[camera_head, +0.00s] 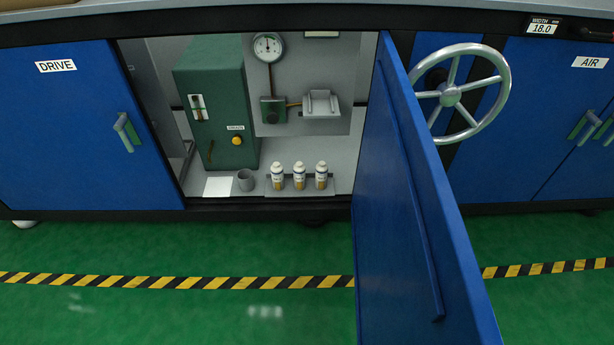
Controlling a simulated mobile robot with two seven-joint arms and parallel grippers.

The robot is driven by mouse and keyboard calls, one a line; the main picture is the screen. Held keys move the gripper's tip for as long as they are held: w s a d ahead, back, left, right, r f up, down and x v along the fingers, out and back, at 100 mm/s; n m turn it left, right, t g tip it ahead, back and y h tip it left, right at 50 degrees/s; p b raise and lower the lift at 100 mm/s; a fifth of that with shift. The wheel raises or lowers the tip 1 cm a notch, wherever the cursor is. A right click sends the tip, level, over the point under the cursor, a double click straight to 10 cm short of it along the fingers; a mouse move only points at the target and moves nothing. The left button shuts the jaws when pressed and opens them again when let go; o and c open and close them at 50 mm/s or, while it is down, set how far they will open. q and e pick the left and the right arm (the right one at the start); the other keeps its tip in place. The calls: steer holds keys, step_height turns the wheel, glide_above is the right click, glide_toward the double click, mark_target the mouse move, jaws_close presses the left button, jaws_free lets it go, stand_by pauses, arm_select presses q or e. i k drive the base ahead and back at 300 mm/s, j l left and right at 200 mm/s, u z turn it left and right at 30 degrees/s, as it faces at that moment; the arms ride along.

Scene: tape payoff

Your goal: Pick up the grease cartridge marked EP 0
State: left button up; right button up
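Three white grease cartridges with tan lower parts stand upright in a row inside the open cabinet: the left cartridge (277,176), the middle cartridge (299,176) and the right cartridge (321,176). They stand on a grey rack (288,191) near the cabinet's front edge. Each has a small label, but the print is too small to read, so I cannot tell which is marked EP 0. Neither of my grippers is in view.
The blue cabinet door (415,200) stands open toward me, right of the cartridges. A grey cup (245,180) and a white sheet (218,187) lie left of them. Behind are a green gearbox (215,105) and a gauge (268,47). A handwheel (500,75) is at right. Green floor in front is clear.

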mark_target(299, 169)
steer(key=z, duration=1.3)
steer(key=j+z, duration=0.3)
steer(key=j, duration=0.4)
steer(key=i+j, duration=0.1)
steer(key=j, duration=0.25)
